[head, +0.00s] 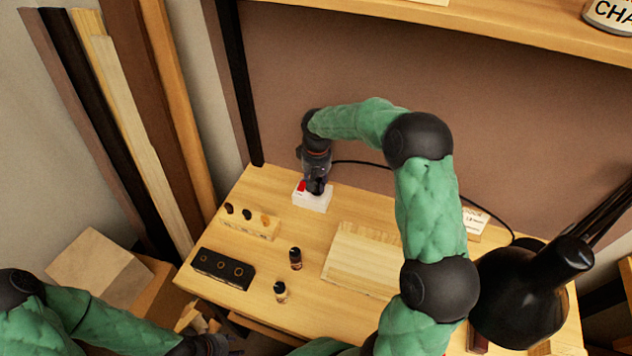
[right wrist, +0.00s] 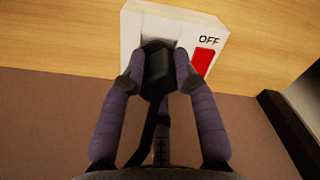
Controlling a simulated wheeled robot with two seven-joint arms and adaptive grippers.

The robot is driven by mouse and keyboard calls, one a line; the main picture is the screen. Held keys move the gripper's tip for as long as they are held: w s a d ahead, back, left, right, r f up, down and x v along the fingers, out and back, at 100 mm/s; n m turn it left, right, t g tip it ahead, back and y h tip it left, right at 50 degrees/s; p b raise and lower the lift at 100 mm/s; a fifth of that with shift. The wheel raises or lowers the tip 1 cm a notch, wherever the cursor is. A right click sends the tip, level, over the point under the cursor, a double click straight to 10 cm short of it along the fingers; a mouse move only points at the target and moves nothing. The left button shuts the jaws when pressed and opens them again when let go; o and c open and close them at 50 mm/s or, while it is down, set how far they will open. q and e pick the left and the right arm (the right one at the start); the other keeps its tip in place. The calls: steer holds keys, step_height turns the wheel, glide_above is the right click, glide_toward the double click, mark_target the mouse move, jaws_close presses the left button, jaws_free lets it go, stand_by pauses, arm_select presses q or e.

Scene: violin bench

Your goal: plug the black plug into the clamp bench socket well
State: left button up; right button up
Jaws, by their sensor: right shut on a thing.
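The clamp bench socket is a white box (head: 313,201) at the back left of the bench; it also fills the top of the right wrist view (right wrist: 133,32). It has a red switch (right wrist: 203,61) beside the word OFF and a grey well. My right gripper (head: 315,190) points down over the box, its fingers shut on the black plug (right wrist: 157,72). The plug is at the near edge of the well and covers part of it; how deep it sits is hidden. My left gripper (head: 222,346) is low at the bottom edge, partly cut off, away from the socket.
A rack with several small dark and amber pieces (head: 250,223), a black block with round holes (head: 222,269), two small bottles (head: 295,258) and a pale wooden board (head: 362,262) lie on the bench. A black lamp (head: 520,295) stands at right. A black cable (head: 365,163) runs behind my right arm.

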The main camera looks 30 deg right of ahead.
mark_target(317, 181)
steer(key=shift+f, duration=0.6)
steer(key=o, duration=1.1)
steer(key=shift+o, duration=0.2)
steer(key=shift+r, duration=0.1)
step_height(317, 181, up, 12)
steer(key=shift+d+f, duration=0.1)
stand_by(0.4)
